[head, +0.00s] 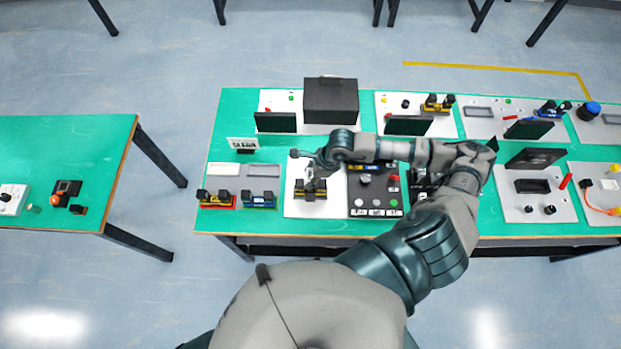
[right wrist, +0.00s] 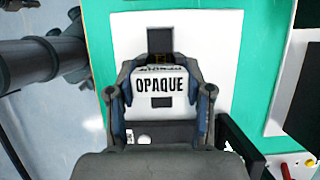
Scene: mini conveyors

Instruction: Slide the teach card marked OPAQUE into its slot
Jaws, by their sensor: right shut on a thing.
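The card marked OPAQUE (right wrist: 161,88) is white with black lettering and a small dark mark below the word. My right gripper (right wrist: 160,70) is shut on it, with a finger along each side. In the head view my right gripper (head: 312,180) points down over a yellow and black unit (head: 310,195) on a white plate (head: 292,209). The card is too small and covered to make out there. A dark block (right wrist: 160,40) stands just past the card's top edge. I cannot make out the slot or whether the card touches it. My left gripper is not in view.
A dark control panel (head: 362,190) with buttons lies right of the white plate. Red and blue units (head: 217,198) stand to the left, below a small upright sign (head: 243,143). A black box (head: 331,100) and several dark screens stand behind. A second green table (head: 90,140) is at left.

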